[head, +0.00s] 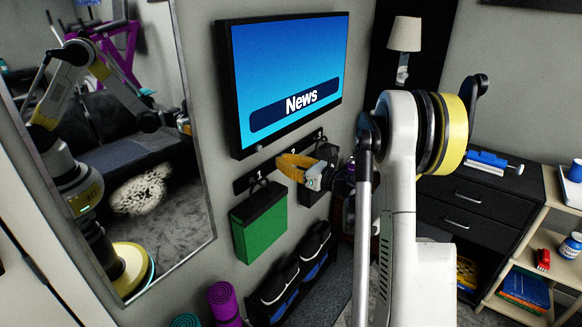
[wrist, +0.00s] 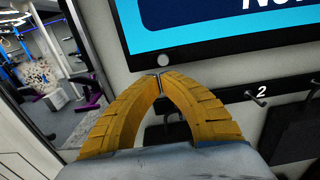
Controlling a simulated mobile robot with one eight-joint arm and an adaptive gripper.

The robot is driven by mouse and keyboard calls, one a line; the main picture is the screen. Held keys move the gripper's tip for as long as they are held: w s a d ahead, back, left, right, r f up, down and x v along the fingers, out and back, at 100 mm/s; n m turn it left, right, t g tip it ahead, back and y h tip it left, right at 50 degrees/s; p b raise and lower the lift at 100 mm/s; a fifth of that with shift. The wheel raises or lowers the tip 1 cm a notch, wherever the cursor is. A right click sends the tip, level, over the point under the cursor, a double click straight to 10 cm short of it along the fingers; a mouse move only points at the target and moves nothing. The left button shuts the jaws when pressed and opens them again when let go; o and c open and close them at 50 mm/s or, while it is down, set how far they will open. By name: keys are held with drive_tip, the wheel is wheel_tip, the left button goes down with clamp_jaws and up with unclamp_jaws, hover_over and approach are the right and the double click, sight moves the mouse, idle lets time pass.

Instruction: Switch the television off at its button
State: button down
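The television (head: 288,75) hangs on the grey wall and is on, showing a blue screen with the word "News". Its lower edge and dark frame (wrist: 215,52) fill the top of the wrist view. A small round grey button (wrist: 165,60) sits on that lower frame. My gripper (head: 281,164) is below the television in the head view. In the wrist view its yellow fingers (wrist: 158,76) meet at the tips, with nothing between them. The tips appear just below the button; I cannot tell whether they touch it.
A numbered hook rail (wrist: 255,97) runs under the television. A green case (head: 259,222) hangs from it at the left. A tall mirror (head: 150,130) stands left of the television. A dark drawer unit (head: 480,205) is right.

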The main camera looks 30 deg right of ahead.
sight(260, 149)
drive_tip(key=b+x, duration=0.1)
drive_tip(key=x, duration=0.7)
drive_tip(key=shift+b, duration=0.35)
